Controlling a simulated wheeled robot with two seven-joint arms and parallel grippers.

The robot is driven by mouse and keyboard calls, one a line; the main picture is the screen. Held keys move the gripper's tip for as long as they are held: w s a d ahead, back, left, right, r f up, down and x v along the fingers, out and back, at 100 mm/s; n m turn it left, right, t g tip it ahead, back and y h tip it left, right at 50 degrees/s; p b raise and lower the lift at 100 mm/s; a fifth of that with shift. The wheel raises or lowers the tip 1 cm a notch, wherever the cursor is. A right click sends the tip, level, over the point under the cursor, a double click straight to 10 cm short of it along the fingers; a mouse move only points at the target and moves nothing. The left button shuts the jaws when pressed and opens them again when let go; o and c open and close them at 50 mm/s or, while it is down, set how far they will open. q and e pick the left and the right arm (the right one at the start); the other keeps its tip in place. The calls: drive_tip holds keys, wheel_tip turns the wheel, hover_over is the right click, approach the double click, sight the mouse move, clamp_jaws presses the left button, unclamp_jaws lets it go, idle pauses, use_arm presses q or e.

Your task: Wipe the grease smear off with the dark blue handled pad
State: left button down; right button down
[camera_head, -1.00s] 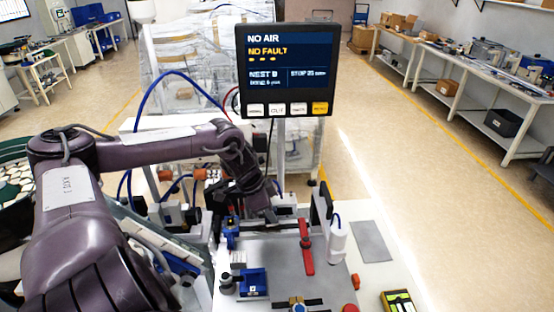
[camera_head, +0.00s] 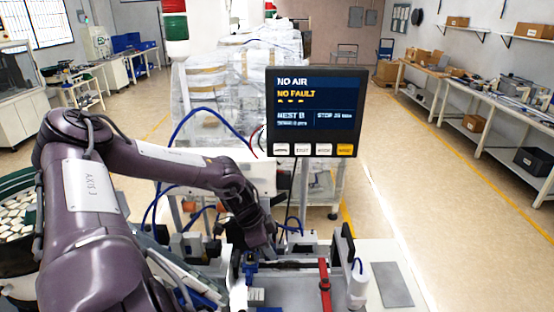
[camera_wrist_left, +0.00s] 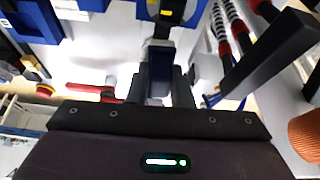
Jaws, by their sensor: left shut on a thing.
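My left gripper (camera_head: 258,246) reaches over the fixture plate at the bottom centre of the head view, its fingertips mostly hidden by the wrist. In the left wrist view my left gripper (camera_wrist_left: 160,88) is shut on a dark blue block, which looks like the handle of the dark blue pad (camera_wrist_left: 160,60). The pad's wiping face is hidden, and I cannot tell whether it touches a surface. I cannot make out the grease smear in either view. My right gripper is in neither view.
A red bar (camera_head: 325,285) and a white cylinder (camera_head: 357,285) stand right of the gripper. A grey mat (camera_head: 395,284) lies flat farther right. A monitor (camera_head: 316,112) rises behind the fixture. A red-handled part (camera_wrist_left: 88,90) shows in the wrist view.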

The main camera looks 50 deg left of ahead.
use_arm(q)
drive_tip(key=shift+s+a+r, duration=0.2)
drive_tip(key=shift+s+a, duration=0.1)
drive_tip(key=shift+s, duration=0.15)
drive_tip(key=shift+w+d+b, duration=0.4)
drive_tip(key=shift+w+d, duration=0.6)
drive_tip(key=shift+w, duration=0.3)
drive_tip(key=shift+w+d+b, duration=0.6)
drive_tip(key=shift+w+b, duration=0.05)
drive_tip(key=shift+w+d+r+b, duration=0.1)
drive_tip(key=shift+w+d+b, duration=0.25)
drive_tip(key=shift+w, duration=0.2)
drive_tip(key=shift+w+d+b, duration=0.6)
drive_tip(key=shift+b, duration=0.4)
drive_tip(key=shift+w+d+r+p, duration=0.15)
drive_tip(key=shift+w+r+p, duration=0.15)
drive_tip(key=shift+p, duration=0.2)
drive_tip(key=shift+w+d+f, duration=0.1)
drive_tip(key=shift+w+d, duration=0.05)
drive_tip(key=shift+w, duration=0.15)
drive_tip(key=shift+w+d+r+p, duration=0.3)
drive_tip(key=shift+w+d+p, duration=0.15)
drive_tip(key=shift+p, duration=0.6)
drive_tip(key=shift+w+d+p, duration=0.4)
drive_tip(key=shift+w+p, duration=0.1)
drive_tip(key=shift+p, duration=0.05)
drive_tip(key=shift+w+d+f, duration=0.15)
drive_tip(key=shift+w+f, duration=0.05)
drive_tip(key=shift+f, duration=0.05)
